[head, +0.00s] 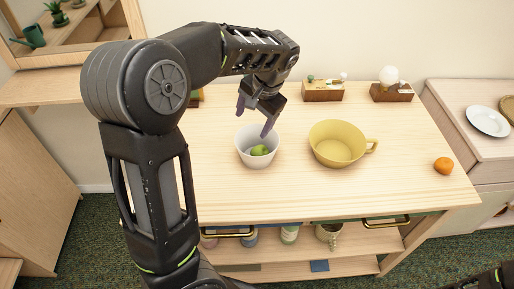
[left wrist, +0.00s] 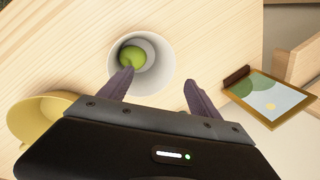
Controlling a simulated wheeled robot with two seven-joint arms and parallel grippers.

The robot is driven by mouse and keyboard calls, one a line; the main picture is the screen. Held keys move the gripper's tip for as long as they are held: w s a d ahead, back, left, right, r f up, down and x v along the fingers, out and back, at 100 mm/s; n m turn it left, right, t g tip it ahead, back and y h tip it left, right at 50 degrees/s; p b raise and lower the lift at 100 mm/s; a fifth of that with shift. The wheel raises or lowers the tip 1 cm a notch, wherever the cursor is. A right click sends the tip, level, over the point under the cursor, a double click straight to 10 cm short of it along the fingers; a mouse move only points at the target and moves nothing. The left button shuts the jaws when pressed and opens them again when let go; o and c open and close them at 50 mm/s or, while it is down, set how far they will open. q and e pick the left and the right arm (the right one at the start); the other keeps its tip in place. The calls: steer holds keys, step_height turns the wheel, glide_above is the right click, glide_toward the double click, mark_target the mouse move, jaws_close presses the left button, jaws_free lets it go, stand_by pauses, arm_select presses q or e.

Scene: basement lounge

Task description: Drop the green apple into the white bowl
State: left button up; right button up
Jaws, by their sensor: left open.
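The green apple (head: 260,150) lies inside the white bowl (head: 245,158) on the wooden table. In the left wrist view the apple (left wrist: 132,57) rests inside the bowl (left wrist: 158,78), toward its upper left side. My left gripper (head: 254,119) is above the bowl, with its fingers spread and nothing between them. In the left wrist view its two fingers (left wrist: 158,88) point toward the bowl, one overlapping the bowl's lower edge in the picture. My right gripper cannot be made out; only a dark bit of my body shows at the lower right of the head view.
A yellow cup-shaped bowl with a handle (head: 338,143) stands right of the white bowl. An orange fruit (head: 443,165) lies near the table's right end. Wooden planter boxes (head: 322,92) stand along the back. A framed picture (left wrist: 268,98) shows in the left wrist view. The front middle tabletop is clear.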

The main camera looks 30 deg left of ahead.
arm_select(q)
steer(key=v, duration=0.7)
steer(key=shift+r+b, duration=0.35)
steer(key=shift+r, duration=0.05)
steer(key=shift+d, duration=0.1)
stand_by(0.6)
